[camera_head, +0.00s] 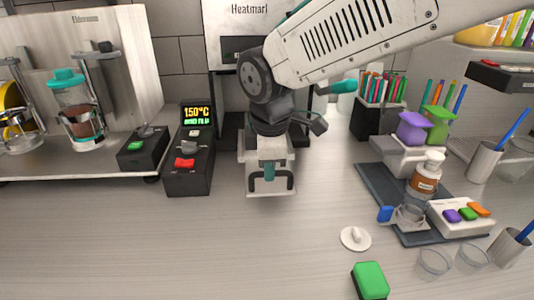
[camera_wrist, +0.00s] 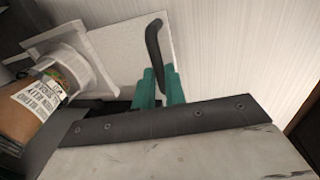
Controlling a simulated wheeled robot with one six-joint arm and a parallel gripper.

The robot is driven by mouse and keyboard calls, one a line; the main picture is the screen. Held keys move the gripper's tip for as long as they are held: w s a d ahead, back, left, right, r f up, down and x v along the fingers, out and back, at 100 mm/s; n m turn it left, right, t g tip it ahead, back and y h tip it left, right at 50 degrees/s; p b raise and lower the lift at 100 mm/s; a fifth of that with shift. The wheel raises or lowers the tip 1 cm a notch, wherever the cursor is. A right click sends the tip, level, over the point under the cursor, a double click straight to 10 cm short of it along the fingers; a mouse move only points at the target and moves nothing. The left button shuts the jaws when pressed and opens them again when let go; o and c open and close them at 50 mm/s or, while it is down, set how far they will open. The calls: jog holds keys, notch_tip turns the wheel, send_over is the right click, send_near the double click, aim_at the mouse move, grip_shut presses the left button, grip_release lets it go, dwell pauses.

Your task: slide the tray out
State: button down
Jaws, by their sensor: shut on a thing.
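The cup sealer (camera_head: 228,15), a pale machine with "Heatmarl" lettering, stands against the back wall, partly hidden by my arm. Its white tray (camera_head: 257,186) sticks out at the front over the counter, with a dark handle (camera_head: 290,181) at its near end. My gripper (camera_head: 269,172) points down at the tray's front. In the wrist view its teal fingers (camera_wrist: 160,88) are shut on the dark handle (camera_wrist: 154,42), and the pale tray plate (camera_wrist: 120,48) lies beyond. The sealer's inside is hidden in the head view.
A control box (camera_head: 187,165) with a lit display stands close left of the tray. A dark mat (camera_head: 375,185) with a bottle and blocks is at right. A white lid (camera_head: 355,238) and a green sponge-like block (camera_head: 371,280) lie in front. The counter before the tray is clear.

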jog(key=shift+s, duration=0.55)
jog(key=c, duration=1.5)
grip_release()
jog(key=shift+o, duration=0.2)
jog(key=shift+r, duration=0.1)
notch_tip(320, 180, up, 8)
jog(key=s, duration=0.1)
jog(key=shift+s+f, duration=0.2)
jog(key=shift+s, duration=0.05)
jog(key=shift+d, duration=0.1)
